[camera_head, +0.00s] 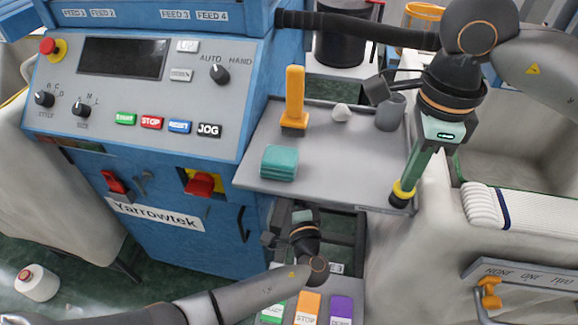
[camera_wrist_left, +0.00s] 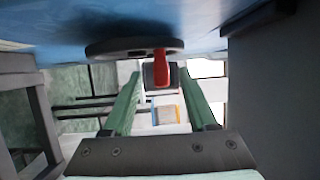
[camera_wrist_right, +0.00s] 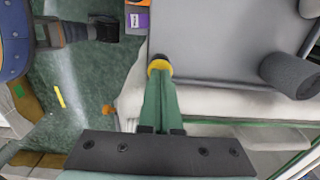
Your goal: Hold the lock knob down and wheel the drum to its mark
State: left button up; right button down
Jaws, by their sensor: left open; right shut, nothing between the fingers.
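A lock knob (camera_head: 401,197), with a yellow collar and black end, is at the near right corner of the grey tray (camera_head: 350,165). My right gripper (camera_head: 408,178) is shut and points down, its tips at the knob; the right wrist view shows the tips (camera_wrist_right: 159,76) at the yellow collar (camera_wrist_right: 159,66). Whether the knob is depressed cannot be told. In the left wrist view a dark handwheel (camera_wrist_left: 112,47) with a red handle (camera_wrist_left: 160,67) is on the blue machine. My left gripper (camera_wrist_left: 159,78) is open, the handle appearing between its fingers. The drum and its mark are not clearly visible.
Coloured buttons (camera_head: 307,308) lie below my left wrist.

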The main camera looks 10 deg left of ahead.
pick_arm(q)
jog(key=v, duration=0.6)
jog(key=shift+s, duration=0.2)
